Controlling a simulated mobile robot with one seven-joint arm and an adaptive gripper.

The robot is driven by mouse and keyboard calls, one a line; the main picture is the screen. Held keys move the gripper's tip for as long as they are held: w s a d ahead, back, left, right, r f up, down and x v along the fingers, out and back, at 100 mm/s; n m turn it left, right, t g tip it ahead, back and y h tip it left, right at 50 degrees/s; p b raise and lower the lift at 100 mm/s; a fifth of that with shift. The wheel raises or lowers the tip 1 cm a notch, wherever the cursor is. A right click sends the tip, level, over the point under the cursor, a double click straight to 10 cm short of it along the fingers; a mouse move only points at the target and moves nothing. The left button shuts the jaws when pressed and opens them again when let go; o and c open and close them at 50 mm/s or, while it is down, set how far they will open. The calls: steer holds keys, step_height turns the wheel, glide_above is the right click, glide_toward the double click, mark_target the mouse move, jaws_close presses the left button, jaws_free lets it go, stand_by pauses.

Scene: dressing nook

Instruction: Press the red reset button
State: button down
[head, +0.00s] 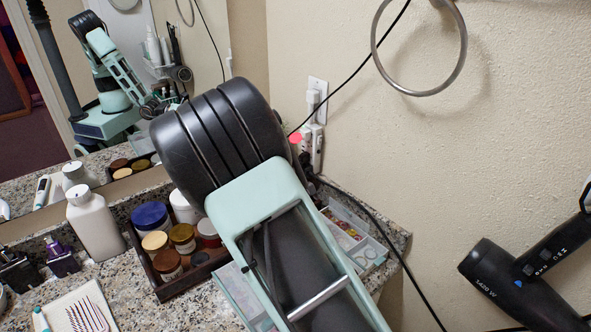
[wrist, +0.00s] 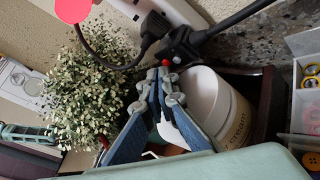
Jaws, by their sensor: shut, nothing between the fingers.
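A flat round pinkish-red disc, the red button (head: 295,137), shows in the head view beside white plugs at the wall outlet, just past my dark wrist joint. In the wrist view the red button (wrist: 73,9) is at the top left, cut by the frame edge, next to a white outlet block (wrist: 163,10). My gripper (wrist: 167,70) is shut and empty, its blue-padded fingers meeting below and right of the button, apart from it in the picture. A tiny red spot shows at the fingertips; I cannot tell what it is. My arm hides the gripper in the head view.
A black plug (wrist: 154,27) and cables hang close to the fingertips. A white jar (wrist: 222,103) stands right of the fingers and a leafy plant (wrist: 90,95) left. In the head view, a dark tray (head: 174,291) of jars and a hair dryer (head: 520,290) flank my arm.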

steer(key=shift+d, duration=0.1)
stand_by(0.3)
steer(key=shift+s+a, duration=0.35)
steer(key=shift+a, duration=0.2)
steer(key=shift+a, duration=0.1)
steer(key=s+a, duration=0.1)
steer(key=a, duration=0.1)
steer(key=s+a, duration=0.1)
steer(key=a, duration=0.1)
steer(key=shift+s, duration=0.4)
stand_by(0.3)
